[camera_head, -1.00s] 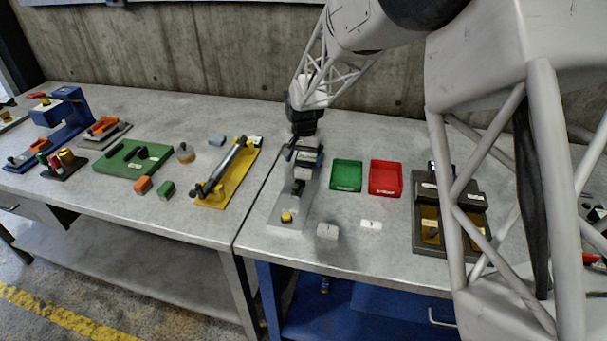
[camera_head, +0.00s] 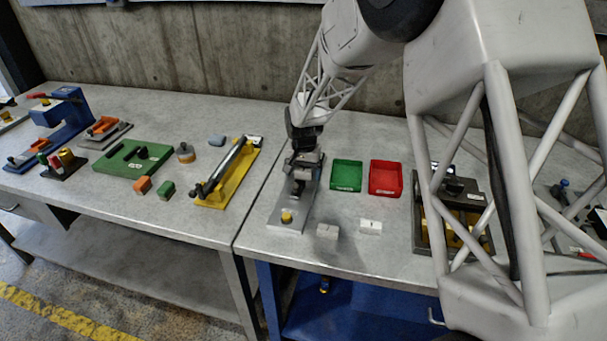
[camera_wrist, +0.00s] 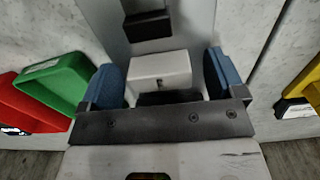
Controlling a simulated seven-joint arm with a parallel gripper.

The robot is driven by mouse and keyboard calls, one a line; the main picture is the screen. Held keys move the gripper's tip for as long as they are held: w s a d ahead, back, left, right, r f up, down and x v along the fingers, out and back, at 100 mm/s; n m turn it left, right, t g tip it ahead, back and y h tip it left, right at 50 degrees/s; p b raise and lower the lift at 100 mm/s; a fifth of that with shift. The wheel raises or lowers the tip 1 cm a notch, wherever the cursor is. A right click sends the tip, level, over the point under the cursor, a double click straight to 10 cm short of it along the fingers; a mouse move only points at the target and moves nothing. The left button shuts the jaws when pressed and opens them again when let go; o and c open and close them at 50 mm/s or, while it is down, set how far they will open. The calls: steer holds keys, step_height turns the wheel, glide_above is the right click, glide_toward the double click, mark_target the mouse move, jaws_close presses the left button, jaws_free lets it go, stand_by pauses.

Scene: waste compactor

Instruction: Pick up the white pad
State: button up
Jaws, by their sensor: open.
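My gripper (camera_head: 302,172) is over the grey metal base plate (camera_head: 281,221) of the compactor, left of the green tray. In the wrist view its two blue fingertips (camera_wrist: 165,78) are open, one on each side of a white block (camera_wrist: 160,68) with a small dark mark on its face. Whether the fingers touch the block cannot be told. In the head view my gripper mostly hides this block. Two other small pale blocks, one light grey (camera_head: 327,231) and one white (camera_head: 371,226), lie on the bench in front. Which of these is the white pad is not certain.
A green tray (camera_head: 346,161) and a red tray (camera_head: 400,165) stand right of the compactor. A yellow fixture (camera_head: 211,203) stands on the left bench. A dark fixture (camera_head: 428,252) is partly behind my arm.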

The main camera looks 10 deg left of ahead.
mark_target(304, 170)
stand_by(0.4)
steer(key=c, duration=1.1)
steer(key=shift+r, duration=0.15)
steer(key=shift+r, duration=1.4)
steer(key=shift+s+d+r, duration=0.1)
steer(key=shift+s+r, duration=0.1)
steer(key=shift+r, duration=0.1)
steer(key=s+d, duration=0.2)
steer(key=s, duration=0.2)
steer(key=s+d+r, duration=0.1)
steer(key=s+d, duration=0.2)
steer(key=s, duration=0.2)
steer(key=s+d, duration=0.2)
steer(key=s, duration=0.2)
steer(key=shift+s+d+r, duration=0.15)
steer(key=shift+s+r, duration=0.05)
steer(key=shift+s, duration=0.15)
